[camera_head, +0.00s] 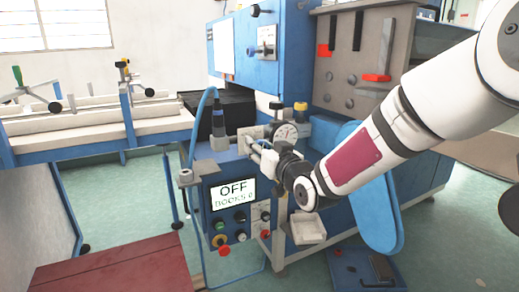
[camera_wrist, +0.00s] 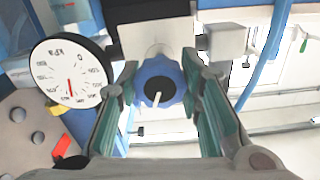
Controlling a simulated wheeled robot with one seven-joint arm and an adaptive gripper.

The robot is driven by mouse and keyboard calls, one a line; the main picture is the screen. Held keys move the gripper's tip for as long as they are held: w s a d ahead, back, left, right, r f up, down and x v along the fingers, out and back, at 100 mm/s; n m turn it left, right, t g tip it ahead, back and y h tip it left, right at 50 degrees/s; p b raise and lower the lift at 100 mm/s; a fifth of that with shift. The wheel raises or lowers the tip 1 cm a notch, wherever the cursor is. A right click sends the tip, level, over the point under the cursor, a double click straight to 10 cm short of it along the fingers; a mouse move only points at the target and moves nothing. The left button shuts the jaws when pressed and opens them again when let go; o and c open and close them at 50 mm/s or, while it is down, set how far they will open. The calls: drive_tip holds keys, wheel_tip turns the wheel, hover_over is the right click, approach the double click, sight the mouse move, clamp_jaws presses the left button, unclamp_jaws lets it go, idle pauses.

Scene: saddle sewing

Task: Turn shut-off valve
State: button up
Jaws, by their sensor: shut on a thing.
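The shut-off valve has a round blue knob (camera_wrist: 158,76) with a dark centre and a white pointer mark, seen in the middle of the wrist view. The pointer mark points downward in that picture. My gripper (camera_wrist: 160,88) has one finger on each side of the knob and is shut on it. In the head view my gripper (camera_head: 262,150) reaches the top of the blue control box (camera_head: 196,190), beside the gauge. The knob cannot be made out there behind my fingers.
A round white pressure gauge (camera_wrist: 68,75) sits close to my left finger; it also shows in the head view (camera_head: 286,134). The box's screen (camera_head: 233,194) reads OFF above several buttons. A blue hose (camera_head: 199,115) rises behind. A blue machine (camera_head: 285,50) stands close behind.

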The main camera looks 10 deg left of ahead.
drive_tip(key=shift+f+m, duration=0.1)
drive_tip(key=shift+m, duration=2.2)
drive_tip(key=o, duration=1.2)
drive_tip(key=shift+d, duration=0.1)
drive_tip(key=v, duration=1.2)
